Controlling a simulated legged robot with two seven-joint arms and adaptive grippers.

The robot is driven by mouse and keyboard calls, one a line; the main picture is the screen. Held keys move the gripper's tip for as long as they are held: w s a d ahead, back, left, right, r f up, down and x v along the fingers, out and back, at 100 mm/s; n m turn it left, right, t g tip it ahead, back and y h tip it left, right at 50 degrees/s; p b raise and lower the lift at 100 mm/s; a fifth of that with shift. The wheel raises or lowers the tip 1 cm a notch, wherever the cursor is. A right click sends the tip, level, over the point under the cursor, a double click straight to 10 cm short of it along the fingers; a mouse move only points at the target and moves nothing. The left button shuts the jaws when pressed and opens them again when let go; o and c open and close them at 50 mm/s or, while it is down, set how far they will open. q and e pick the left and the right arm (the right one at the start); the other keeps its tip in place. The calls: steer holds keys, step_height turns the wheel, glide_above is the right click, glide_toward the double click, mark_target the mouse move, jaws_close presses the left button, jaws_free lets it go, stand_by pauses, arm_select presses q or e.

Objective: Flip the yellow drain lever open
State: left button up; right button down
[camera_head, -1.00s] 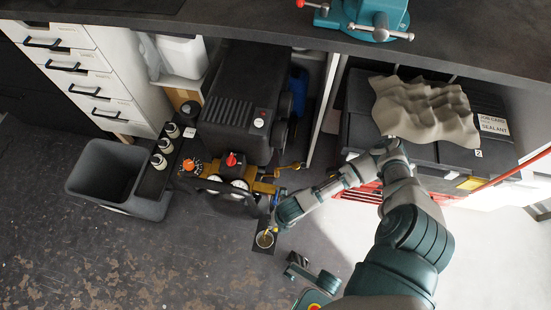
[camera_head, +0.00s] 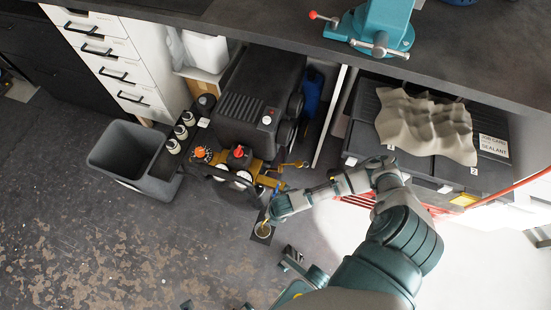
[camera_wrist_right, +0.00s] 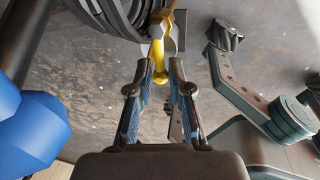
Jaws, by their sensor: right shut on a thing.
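The yellow drain lever (camera_wrist_right: 158,55) shows in the right wrist view, with its lower end between the fingertips of my right gripper (camera_wrist_right: 162,68). The gripper's blue-padded fingers are close together and shut on it. A grey metal fitting sits beside the lever.
The compressor carries a red knob (camera_head: 239,152), an orange dial (camera_head: 200,152) and a brass manifold. A grey bin (camera_head: 125,153) stands left beside several small bottles. The dark bench top (camera_head: 270,25) overhangs the compressor. The floor at the lower left is clear.

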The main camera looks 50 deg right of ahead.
steer(key=c, duration=1.2)
jaws_free()
steer(key=shift+w, duration=0.1)
steer(key=r, duration=0.4)
steer(key=s+r, duration=0.1)
steer(key=r, duration=0.2)
steer(key=s+d+r, duration=0.1)
steer(key=r, duration=0.3)
steer(key=shift+s+r, duration=0.1)
steer(key=shift+r, duration=0.2)
steer(key=shift+a, duration=0.1)
